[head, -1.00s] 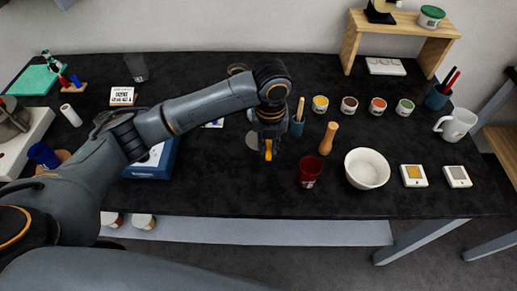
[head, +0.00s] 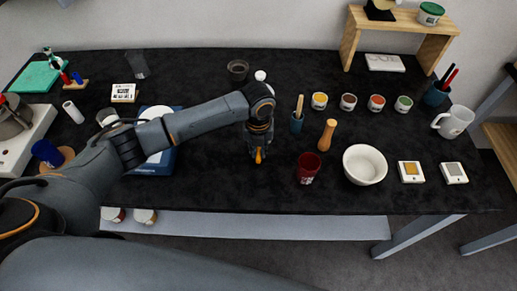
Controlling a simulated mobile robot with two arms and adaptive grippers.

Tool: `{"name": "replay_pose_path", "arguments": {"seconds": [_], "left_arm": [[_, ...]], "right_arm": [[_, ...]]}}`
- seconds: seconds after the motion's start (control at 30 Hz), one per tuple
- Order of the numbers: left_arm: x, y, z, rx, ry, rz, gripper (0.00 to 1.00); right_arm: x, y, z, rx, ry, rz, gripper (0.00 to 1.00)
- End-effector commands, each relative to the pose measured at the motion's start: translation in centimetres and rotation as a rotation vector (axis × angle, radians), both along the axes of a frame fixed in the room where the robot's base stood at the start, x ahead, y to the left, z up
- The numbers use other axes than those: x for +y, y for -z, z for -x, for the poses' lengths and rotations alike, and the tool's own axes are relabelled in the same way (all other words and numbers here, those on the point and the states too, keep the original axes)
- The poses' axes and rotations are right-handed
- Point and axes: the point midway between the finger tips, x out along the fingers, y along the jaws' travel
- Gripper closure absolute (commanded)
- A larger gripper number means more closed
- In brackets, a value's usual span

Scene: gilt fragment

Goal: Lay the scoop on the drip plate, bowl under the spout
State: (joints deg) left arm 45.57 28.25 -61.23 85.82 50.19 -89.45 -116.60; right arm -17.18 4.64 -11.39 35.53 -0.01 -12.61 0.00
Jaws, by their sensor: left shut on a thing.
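My left gripper (head: 258,153) points down over the middle of the dark table, left of the dark red cup. It is shut on a small orange thing (head: 258,157) that shows at its fingertips. The gripper covers most of it, so I cannot tell whether it is the scoop. I cannot make out the drip plate or the spout for certain. My left arm crosses and partly hides the blue device (head: 152,165) with a white round top. My right gripper is not in view.
Right of the gripper stand a dark red cup (head: 308,168), a wooden pestle-like tool (head: 327,135) and a white bowl (head: 365,165). A blue holder (head: 297,122) with a stick stands behind. Several small colour pots line the back right. A dark cup (head: 237,70) stands behind the arm.

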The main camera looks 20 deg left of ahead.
Motion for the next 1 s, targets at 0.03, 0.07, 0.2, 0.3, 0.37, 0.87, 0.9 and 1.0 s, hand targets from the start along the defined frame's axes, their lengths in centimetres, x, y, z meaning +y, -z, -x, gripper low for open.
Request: {"name": "replay_pose_path", "arguments": {"seconds": [0.03, 0.07, 0.2, 0.3, 0.37, 0.87, 0.9, 1.0], "left_arm": [[0.0, 0.2, 0.0, 0.000, 0.000, 0.000, 1.00], [0.0, 0.3, 0.0, 0.000, 0.000, 0.000, 1.00], [0.0, 0.5, 0.0, 0.001, 0.000, 0.000, 0.78], [0.0, 0.5, 0.0, 0.001, 0.000, -0.001, 0.63], [0.0, 0.5, 0.0, 0.001, 0.000, -0.001, 0.63], [0.0, -3.2, 0.0, -0.005, 0.002, 0.000, 0.63], [0.0, -4.1, 0.0, -0.005, 0.000, 0.002, 0.63], [0.0, -6.3, 0.1, -0.004, 0.002, 0.001, 0.63]], "right_arm": [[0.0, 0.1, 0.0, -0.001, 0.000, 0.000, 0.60], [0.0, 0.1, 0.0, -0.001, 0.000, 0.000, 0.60], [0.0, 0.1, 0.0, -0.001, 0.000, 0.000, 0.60], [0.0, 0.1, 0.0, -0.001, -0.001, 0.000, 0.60], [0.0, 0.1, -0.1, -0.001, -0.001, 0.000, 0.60], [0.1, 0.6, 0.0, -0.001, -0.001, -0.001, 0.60], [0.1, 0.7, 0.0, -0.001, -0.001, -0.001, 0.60], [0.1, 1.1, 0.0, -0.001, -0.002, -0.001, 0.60]]}}
